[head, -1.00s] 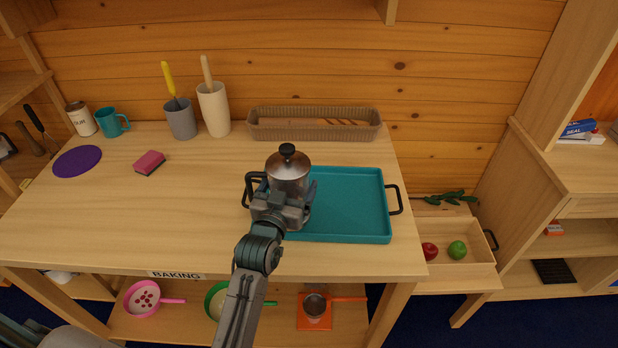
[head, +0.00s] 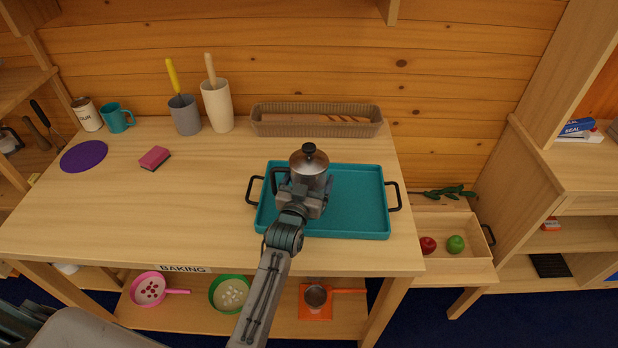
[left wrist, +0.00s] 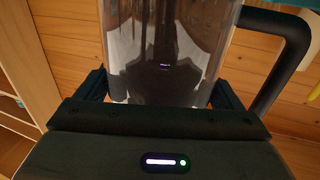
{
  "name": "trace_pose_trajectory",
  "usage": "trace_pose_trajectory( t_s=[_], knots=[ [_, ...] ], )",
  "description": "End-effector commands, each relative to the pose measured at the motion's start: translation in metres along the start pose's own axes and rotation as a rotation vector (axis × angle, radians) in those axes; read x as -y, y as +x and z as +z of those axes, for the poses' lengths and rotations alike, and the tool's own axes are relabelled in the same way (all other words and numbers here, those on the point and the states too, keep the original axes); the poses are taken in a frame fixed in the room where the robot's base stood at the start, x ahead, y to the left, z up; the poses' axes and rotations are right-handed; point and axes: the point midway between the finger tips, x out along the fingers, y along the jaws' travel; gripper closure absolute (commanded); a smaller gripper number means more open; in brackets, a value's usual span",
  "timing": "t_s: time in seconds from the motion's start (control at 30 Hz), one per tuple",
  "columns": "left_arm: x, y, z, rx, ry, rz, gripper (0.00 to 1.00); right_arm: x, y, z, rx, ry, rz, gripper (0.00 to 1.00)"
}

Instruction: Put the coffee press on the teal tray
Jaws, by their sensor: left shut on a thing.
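The coffee press (head: 309,168) has a shiny metal lid with a black knob and a black handle on its left. It is upright over the left half of the teal tray (head: 362,205); I cannot tell whether its base touches the tray. My left gripper (head: 306,196) is shut on the press body from the front. In the left wrist view the clear body of the coffee press (left wrist: 168,50) stands between the two fingers of my gripper (left wrist: 165,92), with the black handle at the right. The base is hidden by my gripper. My right gripper is not in view.
A wicker basket (head: 268,128) with bread stands behind the tray. Utensil holders, a teal mug (head: 115,118), a pink sponge (head: 155,158) and a purple disc (head: 84,156) are on the left of the table (head: 180,220). The tray's right half is clear.

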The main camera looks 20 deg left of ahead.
Motion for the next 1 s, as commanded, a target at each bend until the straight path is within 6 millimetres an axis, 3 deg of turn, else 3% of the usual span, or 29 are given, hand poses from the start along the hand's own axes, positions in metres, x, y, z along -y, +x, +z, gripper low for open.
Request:
trace_pose_trajectory(
  t_s=[0.17,0.2,0.27,0.57,0.67,1.0],
  knots=[
    [0.000,0.001,-0.001,-0.007,0.000,-0.001,0.69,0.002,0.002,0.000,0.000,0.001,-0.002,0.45],
    [0.000,0.000,0.003,0.000,0.000,0.000,0.10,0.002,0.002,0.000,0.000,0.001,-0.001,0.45],
    [0.000,0.000,0.002,0.000,0.000,0.000,0.00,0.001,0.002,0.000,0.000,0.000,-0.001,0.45],
    [0.000,-0.003,0.000,0.001,-0.001,0.000,0.00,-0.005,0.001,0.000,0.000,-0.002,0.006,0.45],
    [0.000,-0.015,0.002,0.001,-0.001,-0.001,0.00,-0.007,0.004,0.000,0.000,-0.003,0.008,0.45],
    [0.000,-0.086,0.004,0.002,-0.003,-0.001,0.00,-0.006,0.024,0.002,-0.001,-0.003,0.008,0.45]
  ],
)
